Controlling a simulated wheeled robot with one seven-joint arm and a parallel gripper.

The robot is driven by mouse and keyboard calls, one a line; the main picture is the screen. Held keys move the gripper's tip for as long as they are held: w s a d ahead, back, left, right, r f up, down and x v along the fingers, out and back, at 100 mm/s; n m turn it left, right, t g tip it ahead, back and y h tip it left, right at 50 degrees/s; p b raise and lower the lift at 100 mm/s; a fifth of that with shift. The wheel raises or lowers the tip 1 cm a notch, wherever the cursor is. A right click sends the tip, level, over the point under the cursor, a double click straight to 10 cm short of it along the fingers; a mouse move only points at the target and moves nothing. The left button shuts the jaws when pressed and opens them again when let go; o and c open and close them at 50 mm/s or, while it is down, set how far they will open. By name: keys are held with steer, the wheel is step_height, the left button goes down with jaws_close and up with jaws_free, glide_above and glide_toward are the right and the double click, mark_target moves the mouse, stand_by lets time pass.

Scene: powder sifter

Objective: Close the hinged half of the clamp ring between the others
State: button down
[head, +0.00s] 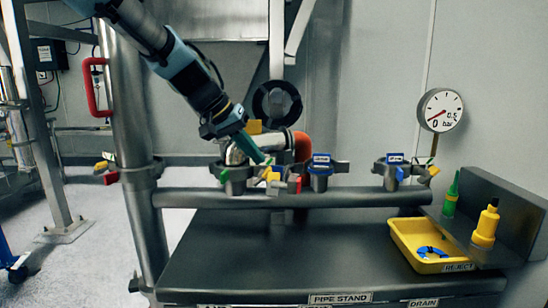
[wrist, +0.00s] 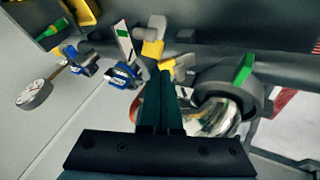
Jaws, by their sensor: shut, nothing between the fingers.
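Three dark clamp rings sit in a row on the horizontal pipe in the head view: the left ring (head: 236,180), the middle ring (head: 319,180) with a blue label, and the right ring (head: 391,180), also blue-labelled. The middle ring also shows in the wrist view (wrist: 122,76), partly behind other parts. A dark arm juts from its right side in the head view; how far its hinged half is open is unclear. My gripper (head: 260,158) points down between the left and middle rings. Its green fingers (wrist: 158,78) are together and empty, close to yellow and tan parts.
A shiny pipe elbow (head: 238,155) rises by the left ring, with an orange hose end (head: 303,146) behind. Yellow (head: 272,176) and red (head: 294,184) blocks crowd the fingertips. A yellow tray (head: 400,238) holds a blue part at right. The dark bench is mostly clear.

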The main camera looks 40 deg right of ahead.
mark_target(277, 174)
steer(key=shift+x, duration=0.95)
steer(key=shift+s+d+p, duration=0.75)
steer(key=shift+s+d, duration=0.15)
steer(key=shift+s, duration=0.15)
steer(key=shift+s+d+f, duration=0.1)
steer(key=shift+s+d, duration=0.4)
